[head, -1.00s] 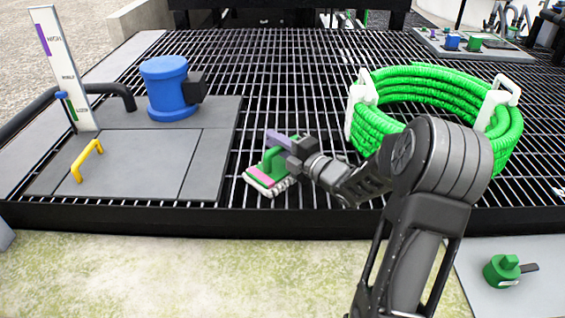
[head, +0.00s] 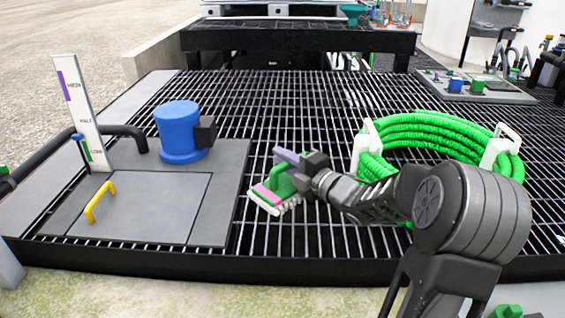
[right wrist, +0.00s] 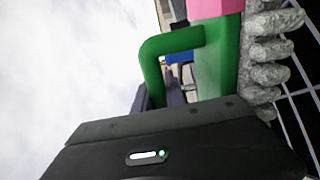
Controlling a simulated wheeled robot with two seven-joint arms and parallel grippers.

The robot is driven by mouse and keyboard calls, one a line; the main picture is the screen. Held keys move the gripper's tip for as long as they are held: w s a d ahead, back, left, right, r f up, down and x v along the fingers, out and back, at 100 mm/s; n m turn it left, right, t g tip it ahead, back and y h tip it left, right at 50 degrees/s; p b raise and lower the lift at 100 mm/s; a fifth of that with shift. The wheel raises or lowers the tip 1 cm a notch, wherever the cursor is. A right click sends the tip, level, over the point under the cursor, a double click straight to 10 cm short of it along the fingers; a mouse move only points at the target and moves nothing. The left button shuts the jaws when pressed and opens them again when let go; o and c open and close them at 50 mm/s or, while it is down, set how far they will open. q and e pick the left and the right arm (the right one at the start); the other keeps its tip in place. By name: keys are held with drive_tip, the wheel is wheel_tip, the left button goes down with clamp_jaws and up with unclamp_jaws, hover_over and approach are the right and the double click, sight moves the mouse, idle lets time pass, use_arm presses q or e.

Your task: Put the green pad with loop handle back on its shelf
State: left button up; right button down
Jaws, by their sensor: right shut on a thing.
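The green pad with loop handle (head: 268,196) has a pink band and a pale, lumpy underside. My right gripper (head: 288,172) is shut on its green loop handle and holds it over the black grating, left of the middle in the head view. In the right wrist view the green handle (right wrist: 172,45) rises from behind my gripper's dark body, with the pink part (right wrist: 212,8) above and the grey lumpy side (right wrist: 268,60) at the right. The fingertips are partly hidden there. A dark raised platform (head: 300,40) stands at the back. My left gripper is not in view.
A coiled green hose (head: 440,135) in white brackets lies right on the grating (head: 310,110). At left stand a blue cylinder (head: 180,135), a grey panel with a yellow handle (head: 100,201) and an upright gauge board (head: 82,110). The middle grating is clear.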

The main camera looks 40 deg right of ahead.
idle(0.5)
drive_tip(key=w+a+f+n+y, duration=0.1)
drive_tip(key=a+f, duration=0.1)
drive_tip(key=a, duration=1.1)
drive_tip(key=w+a+f+n+y, duration=0.1)
drive_tip(key=w+a+f+y, duration=0.1)
drive_tip(key=a, duration=1.1)
drive_tip(key=shift+f+g+y, duration=0.3)
drive_tip(key=shift+f+g, duration=0.1)
drive_tip(key=shift+f, duration=0.2)
